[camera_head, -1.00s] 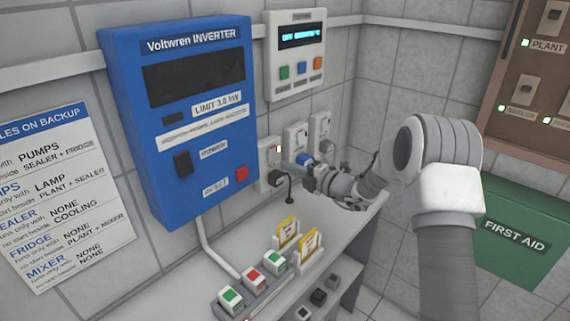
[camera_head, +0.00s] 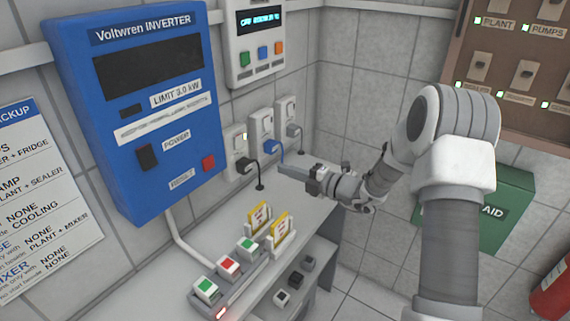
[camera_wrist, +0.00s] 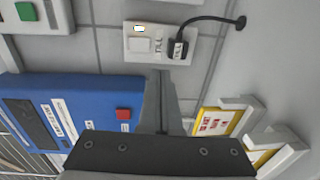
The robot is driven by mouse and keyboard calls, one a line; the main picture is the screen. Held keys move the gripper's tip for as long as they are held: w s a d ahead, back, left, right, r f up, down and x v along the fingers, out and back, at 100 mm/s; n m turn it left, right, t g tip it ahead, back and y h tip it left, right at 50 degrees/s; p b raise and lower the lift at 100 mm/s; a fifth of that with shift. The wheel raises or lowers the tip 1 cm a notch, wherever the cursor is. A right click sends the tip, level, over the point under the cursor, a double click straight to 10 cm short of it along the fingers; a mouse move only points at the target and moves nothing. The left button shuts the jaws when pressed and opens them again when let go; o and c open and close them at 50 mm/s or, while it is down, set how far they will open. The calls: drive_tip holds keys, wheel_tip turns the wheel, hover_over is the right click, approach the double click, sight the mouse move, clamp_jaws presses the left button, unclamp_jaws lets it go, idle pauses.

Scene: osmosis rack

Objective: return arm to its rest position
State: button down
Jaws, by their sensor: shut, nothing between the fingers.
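My gripper (camera_head: 282,169) is shut and empty in the head view, above the back part of the narrow grey bench (camera_head: 207,240). Its fingers point left toward the wall sockets and stand apart from them. In the wrist view my gripper (camera_wrist: 166,75) shows as closed grey fingers pointing at the lower edge of a white socket (camera_wrist: 141,44) with a black plug (camera_wrist: 178,48) in it. My arm bends from the right side of the head view down to the bench.
The blue inverter (camera_head: 140,100) hangs on the wall at left. Yellow cards (camera_head: 259,217) in holders and a row of red and green switches (camera_head: 228,266) stand on the bench. Other sockets (camera_head: 261,124) line the wall. A green first aid box (camera_head: 508,190) is behind my arm.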

drive_tip(key=s+a+r+n+g+h, duration=0.2)
drive_tip(key=s+r+n+g, duration=0.25)
drive_tip(key=s+n, duration=0.6)
drive_tip(key=s+a+r+n+g+h, duration=0.2)
drive_tip(key=s+r+n+g, duration=0.3)
drive_tip(key=s+n, duration=0.6)
drive_tip(key=s+d+r+n+t+h, duration=0.2)
drive_tip(key=s+d+n+h, duration=0.2)
drive_tip(key=s+d+n, duration=0.3)
drive_tip(key=s+d+r+n+t+h, duration=0.2)
drive_tip(key=s+d+n+h, duration=0.3)
drive_tip(key=n, duration=1)
drive_tip(key=s+d+t, duration=0.1)
drive_tip(key=s+d, duration=0.1)
drive_tip(key=s, duration=0.1)
drive_tip(key=shift+s+r+h, duration=0.15)
drive_tip(key=shift+r+h, duration=0.05)
drive_tip(key=shift+h, duration=0.1)
